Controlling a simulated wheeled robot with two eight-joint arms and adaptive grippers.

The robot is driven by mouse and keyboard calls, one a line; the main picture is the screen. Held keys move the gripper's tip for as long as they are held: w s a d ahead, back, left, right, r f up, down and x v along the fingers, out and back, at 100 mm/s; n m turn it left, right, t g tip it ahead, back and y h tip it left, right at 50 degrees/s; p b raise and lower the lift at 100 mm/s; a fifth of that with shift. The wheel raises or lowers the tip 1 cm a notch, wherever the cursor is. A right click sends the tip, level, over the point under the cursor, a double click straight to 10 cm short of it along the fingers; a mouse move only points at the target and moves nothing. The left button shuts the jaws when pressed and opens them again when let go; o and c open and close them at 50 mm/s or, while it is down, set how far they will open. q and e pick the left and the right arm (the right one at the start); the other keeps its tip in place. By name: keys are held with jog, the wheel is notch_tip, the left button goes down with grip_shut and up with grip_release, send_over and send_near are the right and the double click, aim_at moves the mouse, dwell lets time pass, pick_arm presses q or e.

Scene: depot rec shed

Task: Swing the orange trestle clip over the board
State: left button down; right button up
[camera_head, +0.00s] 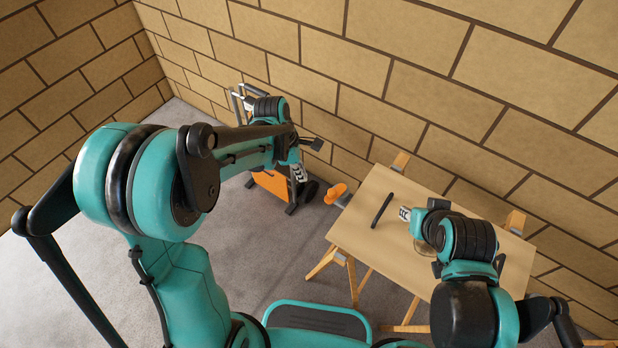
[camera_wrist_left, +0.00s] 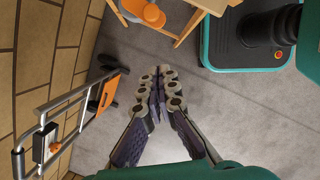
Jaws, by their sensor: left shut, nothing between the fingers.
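The orange trestle clip (camera_head: 336,192) sits at the left end of the tan board (camera_head: 365,232), on a grey metal piece. In the left wrist view the clip (camera_wrist_left: 153,14) is at the top, beyond my fingertips, near the board's wooden trestle. My left gripper (camera_head: 298,175) is left of the clip and apart from it. In the left wrist view its fingers (camera_wrist_left: 158,82) are together, with nothing between them. My right gripper (camera_head: 404,214) is above the board, small and partly hidden by its arm; its opening is unclear.
A dark rod (camera_head: 382,210) lies on the board. A hand truck with an orange panel (camera_head: 270,183) stands by the block wall behind my left gripper; it also shows in the left wrist view (camera_wrist_left: 107,92). Bare grey floor (camera_head: 290,250) lies left of the trestle.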

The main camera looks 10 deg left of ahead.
pick_arm(q)
jog(key=w+d+f+b, duration=0.1)
jog(key=d+f+b, duration=0.3)
jog(key=d+f, duration=0.2)
jog(key=shift+f, duration=1.15)
jog(key=shift+w, duration=0.1)
